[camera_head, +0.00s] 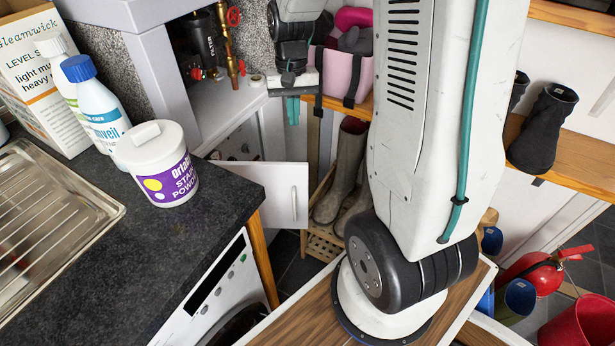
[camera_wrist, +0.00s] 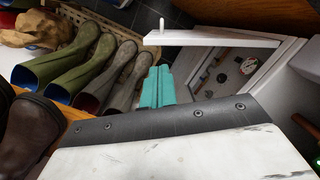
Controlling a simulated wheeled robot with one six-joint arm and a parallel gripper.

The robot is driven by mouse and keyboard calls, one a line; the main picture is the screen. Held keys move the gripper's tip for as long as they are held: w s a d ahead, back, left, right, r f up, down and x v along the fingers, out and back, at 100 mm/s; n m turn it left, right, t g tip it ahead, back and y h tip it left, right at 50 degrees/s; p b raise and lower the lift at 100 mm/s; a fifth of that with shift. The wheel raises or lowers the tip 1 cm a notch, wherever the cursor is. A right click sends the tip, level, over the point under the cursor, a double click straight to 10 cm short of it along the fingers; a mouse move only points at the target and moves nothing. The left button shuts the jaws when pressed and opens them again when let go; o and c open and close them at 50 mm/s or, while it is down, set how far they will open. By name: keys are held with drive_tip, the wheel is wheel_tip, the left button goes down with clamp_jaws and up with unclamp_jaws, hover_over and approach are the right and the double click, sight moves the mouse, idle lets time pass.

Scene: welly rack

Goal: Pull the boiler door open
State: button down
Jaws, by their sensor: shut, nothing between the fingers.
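The boiler door (camera_head: 262,186) is a white panel with a pale upright bar handle (camera_head: 294,204) near its free edge. It stands swung out from the white boiler casing (camera_head: 238,98), and the inside shows behind it. In the wrist view the door (camera_wrist: 225,39) is seen edge-on from above, with its handle (camera_wrist: 162,23) sticking out and the boiler's inside (camera_wrist: 225,75) showing gauges or knobs. My gripper (camera_head: 292,110) has teal fingers, shut and empty. It hangs above and beyond the door in the head view. In the wrist view the fingers (camera_wrist: 156,88) are beside the opening, apart from the handle.
A dark worktop (camera_head: 140,245) with a stain powder tub (camera_head: 158,170) and bottles is at left, above a washing machine (camera_head: 215,295). Welly boots (camera_head: 342,170) stand in a wooden rack behind the gripper. A pink basket (camera_head: 340,75) sits on a shelf (camera_head: 352,107) close by.

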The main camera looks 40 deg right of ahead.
drive_tip(key=w+d+f+m+y, duration=0.1)
drive_tip(key=d+f, duration=0.3)
drive_tip(key=f, duration=0.3)
drive_tip(key=w+d+f+m, duration=0.2)
drive_tip(key=d+f, duration=0.2)
drive_tip(key=f, duration=0.3)
drive_tip(key=s+a+f, duration=0.5)
drive_tip(key=f, duration=0.4)
drive_tip(key=shift+g, duration=0.4)
